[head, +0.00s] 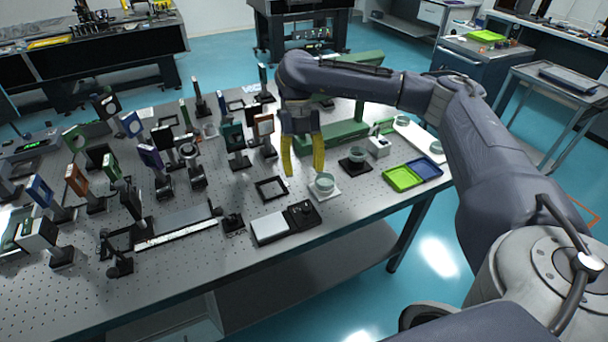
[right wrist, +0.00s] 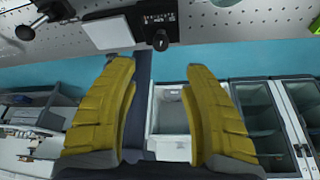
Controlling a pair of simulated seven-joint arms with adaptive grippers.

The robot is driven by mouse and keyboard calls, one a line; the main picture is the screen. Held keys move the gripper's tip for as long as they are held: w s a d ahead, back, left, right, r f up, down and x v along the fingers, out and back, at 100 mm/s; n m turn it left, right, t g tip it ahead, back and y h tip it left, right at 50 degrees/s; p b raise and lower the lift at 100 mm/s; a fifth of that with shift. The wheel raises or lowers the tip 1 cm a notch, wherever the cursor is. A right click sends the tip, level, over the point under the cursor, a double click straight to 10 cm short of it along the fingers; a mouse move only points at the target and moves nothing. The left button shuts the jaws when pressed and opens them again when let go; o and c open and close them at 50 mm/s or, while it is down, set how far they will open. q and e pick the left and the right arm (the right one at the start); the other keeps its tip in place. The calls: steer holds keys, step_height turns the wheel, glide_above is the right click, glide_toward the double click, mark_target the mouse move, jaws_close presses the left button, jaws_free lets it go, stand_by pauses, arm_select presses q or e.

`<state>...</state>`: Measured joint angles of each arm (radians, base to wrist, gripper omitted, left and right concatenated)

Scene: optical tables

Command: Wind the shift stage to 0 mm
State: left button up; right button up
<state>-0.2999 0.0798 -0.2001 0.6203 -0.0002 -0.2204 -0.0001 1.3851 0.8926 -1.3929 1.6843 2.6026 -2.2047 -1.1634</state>
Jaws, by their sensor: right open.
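A long low stage with a pale scale strip (head: 178,236) lies near the front edge of the optical table, with a dark knob (head: 217,211) at its right end. It looks like the shift stage; its reading is too small to tell. Right of it is a low unit with a white plate (head: 270,227) and a black knobbed panel (head: 303,214); the panel also shows in the right wrist view (right wrist: 153,20). My right gripper (head: 304,172) is open and empty, yellow fingers pointing down, above the table behind this unit. My left gripper is out of view.
Several upright optic mounts crowd the table's left and middle. A black square frame (head: 271,189) and a glass dish (head: 324,184) stand near my right gripper. A green tray (head: 403,179) and a blue tray (head: 427,168) lie at the right edge.

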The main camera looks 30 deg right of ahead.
mark_target(307, 206)
steer(key=s+a+r+m+t+h, duration=0.2)
steer(key=s+r+m+t, duration=0.3)
steer(key=m, duration=1.1)
steer(key=shift+g, duration=0.5)
steer(key=shift+w+d+f, duration=0.1)
steer(key=shift+w+f, duration=0.1)
steer(key=shift+f, duration=3.95)
steer(key=shift+w+d+f, duration=0.1)
steer(key=shift+w+f, duration=0.05)
steer(key=shift+f, duration=3.95)
steer(key=shift+o, duration=0.2)
jaws_close()
